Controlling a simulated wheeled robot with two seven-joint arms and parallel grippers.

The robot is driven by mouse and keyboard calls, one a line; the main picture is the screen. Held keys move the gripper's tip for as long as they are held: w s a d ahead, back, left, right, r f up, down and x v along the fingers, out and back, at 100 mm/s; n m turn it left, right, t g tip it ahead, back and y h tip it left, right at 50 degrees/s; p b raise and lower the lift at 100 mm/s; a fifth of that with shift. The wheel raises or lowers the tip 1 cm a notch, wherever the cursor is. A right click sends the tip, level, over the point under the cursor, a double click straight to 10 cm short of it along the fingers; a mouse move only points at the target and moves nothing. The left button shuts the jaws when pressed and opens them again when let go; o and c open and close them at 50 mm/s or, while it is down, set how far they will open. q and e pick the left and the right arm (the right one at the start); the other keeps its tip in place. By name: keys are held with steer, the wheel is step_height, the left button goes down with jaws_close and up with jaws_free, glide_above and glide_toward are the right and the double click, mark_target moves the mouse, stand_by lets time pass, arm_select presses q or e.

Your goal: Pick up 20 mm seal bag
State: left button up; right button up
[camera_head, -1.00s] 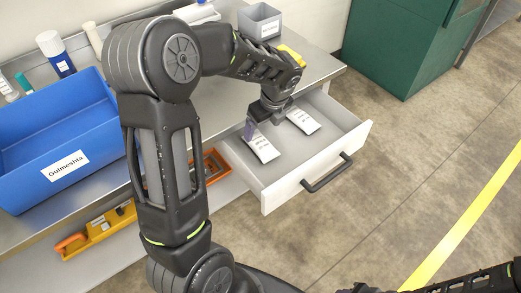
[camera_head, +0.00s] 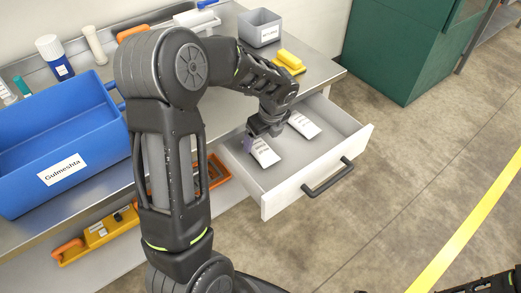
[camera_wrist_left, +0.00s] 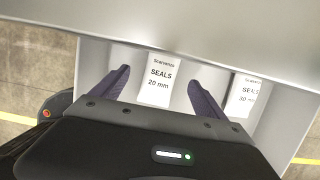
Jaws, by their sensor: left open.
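The 20 mm seal bag (camera_wrist_left: 158,78) is a white packet labelled "SEALS 20 mm", lying in the open drawer. In the left wrist view it lies between the two spread purple fingers of my left gripper (camera_wrist_left: 160,80), with no visible grip on it. In the head view my left gripper (camera_head: 257,138) reaches down into the drawer beside the nearer white bag (camera_head: 265,154), which appears to be the same one; the gripper covers part of it. A second bag (camera_wrist_left: 245,95), marked "SEALS 30", lies to the right. My right gripper is not visible.
The white drawer (camera_head: 281,201) is pulled out, with a dark handle (camera_head: 328,178) on its front. A green cabinet (camera_head: 400,45) stands behind.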

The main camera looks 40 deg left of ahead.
mark_target(261, 147)
arm_select(q)
steer(key=shift+d+x, duration=0.15)
steer(key=shift+x, duration=1.15)
steer(key=shift+d+x, duration=0.2)
steer(key=shift+x, duration=1.1)
steer(key=shift+f, duration=0.1)
steer(key=shift+c, duration=0.4)
steer(key=c, duration=1.4)
